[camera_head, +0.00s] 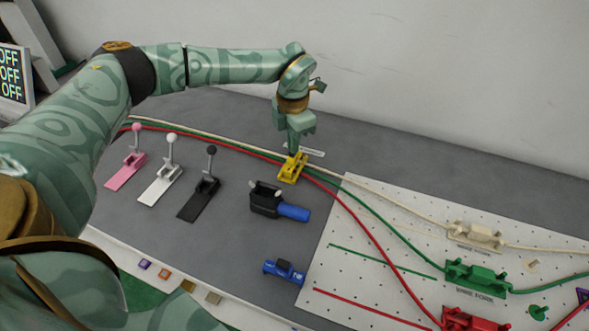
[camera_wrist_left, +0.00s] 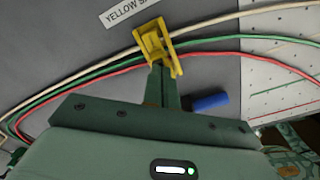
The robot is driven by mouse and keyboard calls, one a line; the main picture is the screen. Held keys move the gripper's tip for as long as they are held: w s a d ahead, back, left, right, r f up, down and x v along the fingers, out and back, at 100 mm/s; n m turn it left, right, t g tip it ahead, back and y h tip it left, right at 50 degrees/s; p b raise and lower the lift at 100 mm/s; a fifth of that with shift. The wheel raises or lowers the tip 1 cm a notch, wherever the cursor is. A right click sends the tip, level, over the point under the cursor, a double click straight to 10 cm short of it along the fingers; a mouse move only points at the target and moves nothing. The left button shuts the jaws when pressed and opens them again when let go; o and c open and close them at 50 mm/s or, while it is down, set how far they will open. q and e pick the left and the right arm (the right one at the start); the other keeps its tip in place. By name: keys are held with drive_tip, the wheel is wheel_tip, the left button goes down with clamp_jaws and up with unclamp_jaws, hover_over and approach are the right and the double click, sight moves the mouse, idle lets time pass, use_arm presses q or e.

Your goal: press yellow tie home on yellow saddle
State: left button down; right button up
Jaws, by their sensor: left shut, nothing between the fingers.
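The yellow saddle (camera_head: 291,172) stands on the grey table, below my left gripper, with the white, green and red cables running at it. In the left wrist view the yellow saddle (camera_wrist_left: 150,46) has raised yellow sides. I cannot clearly tell the yellow tie apart from the saddle. My left gripper (camera_head: 295,151) points down, shut and empty, with its fingertips at the top of the yellow piece. In the left wrist view the closed fingers (camera_wrist_left: 161,70) reach its near end, overlapping it; contact cannot be made out. My right gripper is not in view.
Pink (camera_head: 128,172), white (camera_head: 161,185) and black (camera_head: 199,199) levers stand to the left. A black holder (camera_head: 265,200) with a blue handle (camera_head: 294,212) and a blue part (camera_head: 284,271) lie nearer. The pegboard (camera_head: 365,275) at right bears cream, green and red fixtures.

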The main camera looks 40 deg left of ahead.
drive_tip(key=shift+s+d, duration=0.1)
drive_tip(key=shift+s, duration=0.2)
use_arm(q)
drive_tip(key=shift+f, duration=0.6)
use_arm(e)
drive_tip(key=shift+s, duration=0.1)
use_arm(q)
drive_tip(key=shift+s, duration=0.1)
wheel_tip(320, 180, up, 4)
drive_tip(key=p, duration=0.4)
drive_tip(key=shift+r, duration=0.15)
wheel_tip(320, 180, up, 16)
drive_tip(key=p, duration=0.4)
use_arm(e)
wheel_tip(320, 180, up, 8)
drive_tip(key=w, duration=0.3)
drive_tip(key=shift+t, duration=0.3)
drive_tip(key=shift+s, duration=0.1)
